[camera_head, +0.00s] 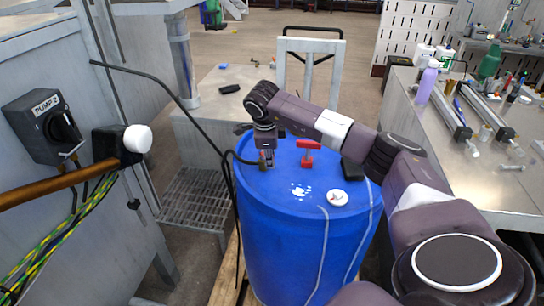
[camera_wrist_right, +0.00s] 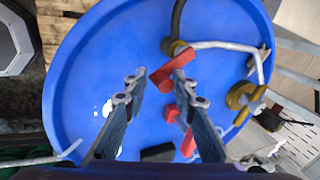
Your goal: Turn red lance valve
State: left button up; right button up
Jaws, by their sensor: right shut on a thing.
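A blue drum (camera_head: 305,240) stands in the middle of the head view; its top also fills much of the right wrist view (camera_wrist_right: 100,60). A red lance valve handle (camera_wrist_right: 178,63) sits by the black hose fitting on the drum top, between the fingertips in the right wrist view. My right gripper (camera_head: 268,163) reaches down to it from above, shut on the handle (camera_head: 262,158), which is mostly hidden in the head view. A separate red T-shaped handle (camera_head: 309,150) stands to the right on the drum top. My left gripper is not in view.
A grey box marked PUMP 2 (camera_head: 50,122) and a copper-coloured pipe (camera_head: 60,185) are at left. A black hose (camera_head: 150,78) runs to the drum. A bench with a purple bottle (camera_head: 428,82) is at right. A white round cap (camera_head: 337,198) lies on the drum.

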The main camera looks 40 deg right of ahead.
jog(key=shift+a+f, duration=0.1)
jog(key=shift+a, duration=0.4)
jog(key=shift+w+a, duration=0.1)
jog(key=shift+w, duration=0.05)
jog(key=shift+w+a, duration=0.1)
jog(key=shift+a, duration=0.2)
jog(key=shift+w+a, duration=0.1)
jog(key=shift+a, duration=0.1)
jog(key=shift+w+a, duration=0.4)
jog(key=shift+a, duration=0.1)
jog(key=shift+c, duration=0.3)
